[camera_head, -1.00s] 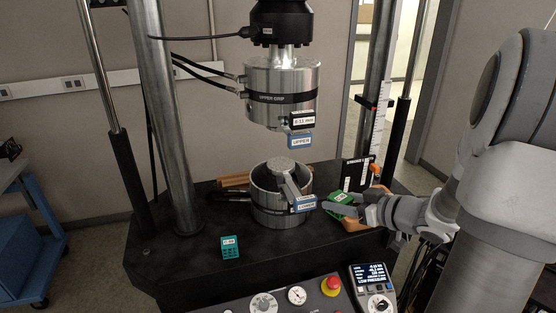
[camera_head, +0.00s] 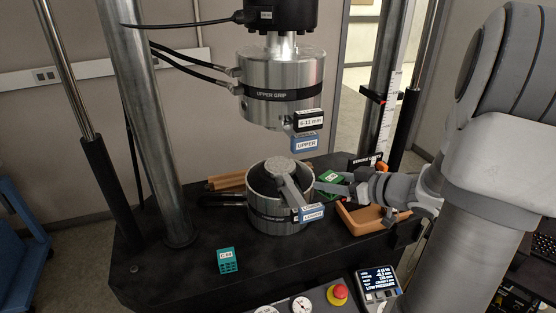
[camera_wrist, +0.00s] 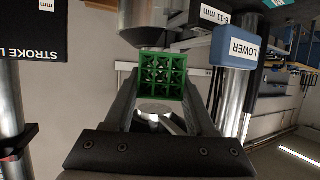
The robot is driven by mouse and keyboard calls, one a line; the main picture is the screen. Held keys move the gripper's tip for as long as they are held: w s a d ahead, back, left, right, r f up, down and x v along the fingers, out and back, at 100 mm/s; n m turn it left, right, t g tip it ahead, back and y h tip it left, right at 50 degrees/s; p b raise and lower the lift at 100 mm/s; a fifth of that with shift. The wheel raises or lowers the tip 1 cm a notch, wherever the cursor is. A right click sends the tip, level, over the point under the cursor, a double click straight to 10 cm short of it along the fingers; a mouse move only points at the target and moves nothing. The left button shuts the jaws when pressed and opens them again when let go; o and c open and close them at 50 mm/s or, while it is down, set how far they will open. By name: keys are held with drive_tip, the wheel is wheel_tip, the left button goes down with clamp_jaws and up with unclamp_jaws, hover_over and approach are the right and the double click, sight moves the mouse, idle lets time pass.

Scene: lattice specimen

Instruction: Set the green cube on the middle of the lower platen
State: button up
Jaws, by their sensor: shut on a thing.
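The green cube (camera_head: 328,183) is an open lattice block. My gripper (camera_head: 338,187) is shut on it, and the cube also shows between the fingertips in the wrist view (camera_wrist: 162,76). In the head view it appears just right of the lower grip, above the orange tray's left side. The lower platen (camera_head: 279,166) is a round grey disc at the top of the lower grip (camera_head: 268,215), left of my gripper. Its top looks bare. In the wrist view a pale rounded metal part shows between the fingers; I cannot tell which part it is.
The upper grip (camera_head: 282,85) hangs above the platen, with a gap between. An orange tray (camera_head: 362,223) stands to the right.

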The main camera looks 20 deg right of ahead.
sight(280, 164)
drive_tip(key=w+a, duration=0.2)
drive_tip(key=w, duration=0.3)
drive_tip(key=w+a, duration=0.2)
drive_tip(key=w, duration=0.3)
drive_tip(key=w+a, duration=0.2)
drive_tip(key=w, duration=0.4)
drive_tip(key=shift+a, duration=0.35)
drive_tip(key=shift+w+f, duration=0.2)
drive_tip(key=shift+f, duration=0.1)
drive_tip(key=shift+f, duration=0.15)
drive_tip(key=o, duration=1.3)
drive_tip(key=shift+o, duration=0.2)
